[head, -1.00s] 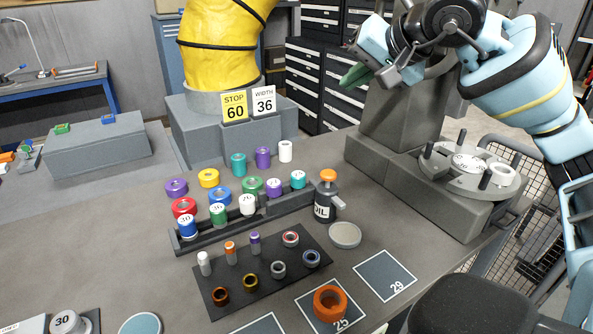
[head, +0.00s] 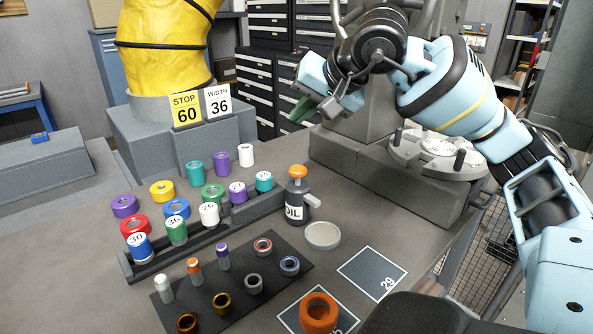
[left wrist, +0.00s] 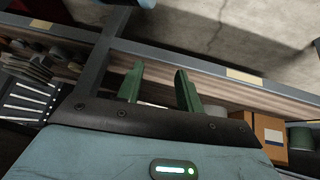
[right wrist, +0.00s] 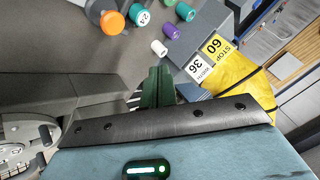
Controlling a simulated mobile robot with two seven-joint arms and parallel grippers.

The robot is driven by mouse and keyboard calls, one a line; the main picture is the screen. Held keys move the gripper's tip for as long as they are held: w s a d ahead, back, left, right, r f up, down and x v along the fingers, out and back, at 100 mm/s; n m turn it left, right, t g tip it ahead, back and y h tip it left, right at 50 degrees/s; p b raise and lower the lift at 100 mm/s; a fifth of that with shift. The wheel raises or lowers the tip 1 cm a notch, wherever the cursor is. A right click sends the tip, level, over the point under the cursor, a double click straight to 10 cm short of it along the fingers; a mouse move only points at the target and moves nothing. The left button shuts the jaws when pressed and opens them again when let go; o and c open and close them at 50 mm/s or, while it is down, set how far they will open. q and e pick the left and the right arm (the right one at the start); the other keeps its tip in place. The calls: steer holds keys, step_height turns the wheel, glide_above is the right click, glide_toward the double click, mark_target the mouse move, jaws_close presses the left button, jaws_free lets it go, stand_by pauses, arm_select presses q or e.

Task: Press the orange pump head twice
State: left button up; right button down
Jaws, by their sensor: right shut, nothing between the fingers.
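A dark grey oil bottle (head: 295,201) labelled "OIL" stands upright on the grey bench in the head view. Its orange pump head (head: 298,172) sits on top, and it also shows in the right wrist view (right wrist: 112,22) near the top edge. My right gripper (head: 300,110) is above and behind the bottle in the head view, apart from the pump head. Its green fingers are together and empty in the right wrist view (right wrist: 157,82). My left gripper (left wrist: 160,82) shows only in its own wrist view, with its fingers apart and nothing between them, away from the bottle.
A rack (head: 150,265) of coloured rings stands left of the bottle. A dark tray (head: 205,304) of small parts lies in front, and a round pale disc (head: 323,235) sits beside the bottle. A grey block with STOP 60 (head: 186,111) and WIDTH 36 (head: 218,102) signs stands behind.

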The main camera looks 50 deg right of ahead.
mark_target(302, 170)
step_height(302, 170, down, 8)
steer(key=b, duration=0.6)
steer(key=shift+r+b, duration=0.1)
steer(key=shift+b, duration=0.2)
stand_by(0.6)
stand_by(0.9)
steer(key=shift+f, duration=0.2)
steer(key=shift+f+b, duration=0.35)
steer(key=shift+b, duration=0.05)
